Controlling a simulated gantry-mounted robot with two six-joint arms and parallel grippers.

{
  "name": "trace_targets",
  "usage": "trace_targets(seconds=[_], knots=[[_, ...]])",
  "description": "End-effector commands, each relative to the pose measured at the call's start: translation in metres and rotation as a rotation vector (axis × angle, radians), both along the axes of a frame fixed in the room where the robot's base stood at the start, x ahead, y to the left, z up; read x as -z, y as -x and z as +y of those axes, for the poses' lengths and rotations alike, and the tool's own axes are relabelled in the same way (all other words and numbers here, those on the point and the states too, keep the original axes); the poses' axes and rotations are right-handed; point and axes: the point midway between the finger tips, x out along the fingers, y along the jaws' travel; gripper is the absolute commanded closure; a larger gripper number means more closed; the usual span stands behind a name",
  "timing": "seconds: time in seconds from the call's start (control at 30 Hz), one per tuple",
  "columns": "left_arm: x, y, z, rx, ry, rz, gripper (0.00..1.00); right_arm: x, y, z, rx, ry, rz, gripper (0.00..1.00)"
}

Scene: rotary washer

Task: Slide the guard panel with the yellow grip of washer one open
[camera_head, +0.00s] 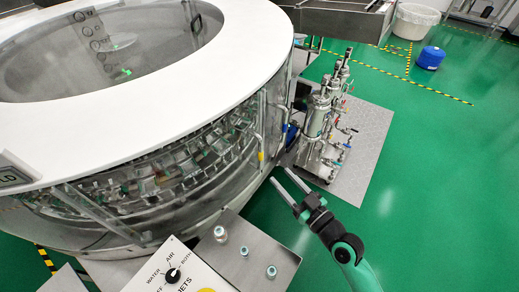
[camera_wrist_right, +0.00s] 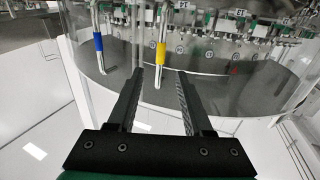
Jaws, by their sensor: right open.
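The washer (camera_head: 224,62) is a round machine with a white top ring and clear side panels. The yellow grip (camera_head: 261,156) is a sleeve on an upright metal bar at the washer's right side. In the right wrist view the yellow grip (camera_wrist_right: 161,53) shows ahead, in line with the gap between my fingers. My right gripper (camera_head: 280,175) is open and empty, pointing at the washer, a little right of and below the grip in the head view. Its fingertips also show in the right wrist view (camera_wrist_right: 161,73). No contact with the grip is visible. My left gripper is out of view.
A blue grip (camera_wrist_right: 98,42) on a similar bar is left of the yellow one. A metal pump unit (camera_head: 318,120) stands on a grey plate (camera_head: 372,135) beyond my right gripper. A control panel (camera_head: 165,278) is at the front.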

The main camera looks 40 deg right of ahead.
Motion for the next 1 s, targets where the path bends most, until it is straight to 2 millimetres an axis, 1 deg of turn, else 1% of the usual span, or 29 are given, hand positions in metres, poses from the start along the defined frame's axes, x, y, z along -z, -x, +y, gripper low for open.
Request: trace_targets(seconds=[0.17,0.4,0.53,0.67,0.9,0.93,1.0], knots=[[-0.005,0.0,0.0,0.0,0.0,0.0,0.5,-0.003,-0.028,-0.003,-0.003,0.003,-0.004,0.49],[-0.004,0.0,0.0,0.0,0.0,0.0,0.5,-0.001,-0.082,-0.01,-0.003,0.002,-0.003,0.49],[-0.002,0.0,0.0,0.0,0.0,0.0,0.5,-0.001,-0.102,-0.014,-0.002,0.002,-0.004,0.49],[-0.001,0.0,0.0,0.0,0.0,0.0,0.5,-0.001,-0.111,-0.015,-0.002,0.0,-0.002,0.49],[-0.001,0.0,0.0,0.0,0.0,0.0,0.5,-0.001,-0.112,-0.015,-0.002,0.0,-0.002,0.49],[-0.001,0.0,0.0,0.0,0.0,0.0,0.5,-0.001,-0.112,-0.015,-0.002,0.0,-0.002,0.53],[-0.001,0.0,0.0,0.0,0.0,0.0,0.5,-0.001,-0.112,-0.015,-0.002,0.001,-0.002,0.66]])
